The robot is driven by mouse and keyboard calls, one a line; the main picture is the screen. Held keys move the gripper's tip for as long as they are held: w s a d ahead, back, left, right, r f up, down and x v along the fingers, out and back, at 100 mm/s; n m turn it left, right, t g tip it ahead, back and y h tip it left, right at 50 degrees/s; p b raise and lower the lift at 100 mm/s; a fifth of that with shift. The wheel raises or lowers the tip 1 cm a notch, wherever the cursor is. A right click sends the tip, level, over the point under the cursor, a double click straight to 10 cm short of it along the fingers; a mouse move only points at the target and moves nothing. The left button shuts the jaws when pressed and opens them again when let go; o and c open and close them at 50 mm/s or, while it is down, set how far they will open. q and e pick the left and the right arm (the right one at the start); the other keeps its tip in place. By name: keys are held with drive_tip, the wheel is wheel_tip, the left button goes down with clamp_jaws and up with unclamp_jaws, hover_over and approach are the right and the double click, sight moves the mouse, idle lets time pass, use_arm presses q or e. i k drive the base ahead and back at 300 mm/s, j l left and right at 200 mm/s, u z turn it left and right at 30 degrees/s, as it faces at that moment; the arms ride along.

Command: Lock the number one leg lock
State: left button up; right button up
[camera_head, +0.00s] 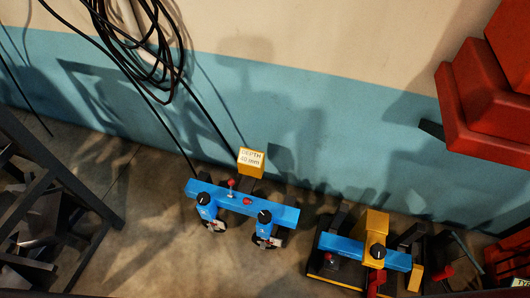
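A blue beam (246,203) stands on the floor near the wall, with a black knob (204,198) at its left part and another black knob (265,216) at its right part. Under each knob is a blue bracket with a small pale plate and dark parts below. A red-tipped lever (231,183) and a red heart-shaped mark sit on the beam. A yellow block (251,162) behind it reads "DEPTH 40 mm". I cannot tell which part is the number one leg lock; any number is too small to read. Neither of my grippers shows.
A second blue beam (342,244) with a yellow block (376,227) and black knob stands at lower right. Stacked red containers (480,105) fill the upper right. A black metal frame (60,170) is at left. Black cables (130,45) hang on the wall. Floor left of the first beam is clear.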

sight(246, 201)
drive_tip(key=k+j+z, duration=0.1)
drive_tip(key=k, duration=0.75)
